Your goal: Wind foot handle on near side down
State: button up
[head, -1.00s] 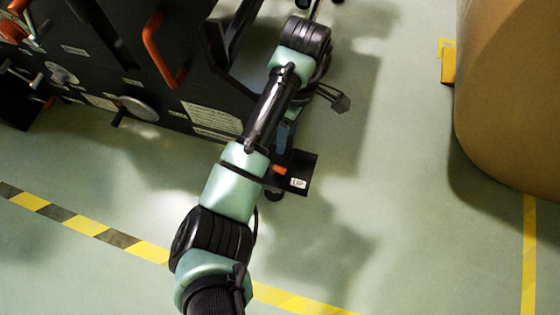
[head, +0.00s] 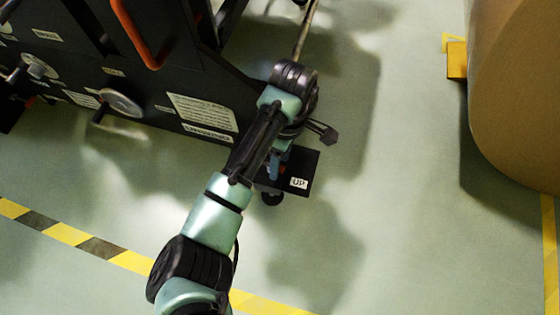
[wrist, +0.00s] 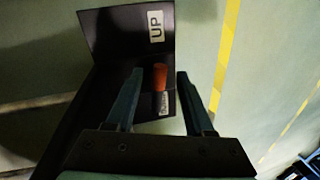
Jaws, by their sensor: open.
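The foot handle's orange grip (wrist: 160,77) shows in the wrist view, in front of a black bracket. The bracket's upper plate (wrist: 112,30) carries a white UP label; another label below the grip is partly covered. My gripper (wrist: 160,76) is open, with one finger on each side of the orange grip. Gaps show beside it, and I cannot tell how deep the grip lies between the fingers.
The dark machine frame (head: 170,85) stands at upper left, with a red-orange bar handle (head: 140,30) and a grey handwheel (head: 121,103). A large brown roll (head: 520,100) stands at right beside a yellow block (head: 457,60). Green floor between them is clear, with striped tape (head: 68,234).

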grip_shut()
dwell(0.3)
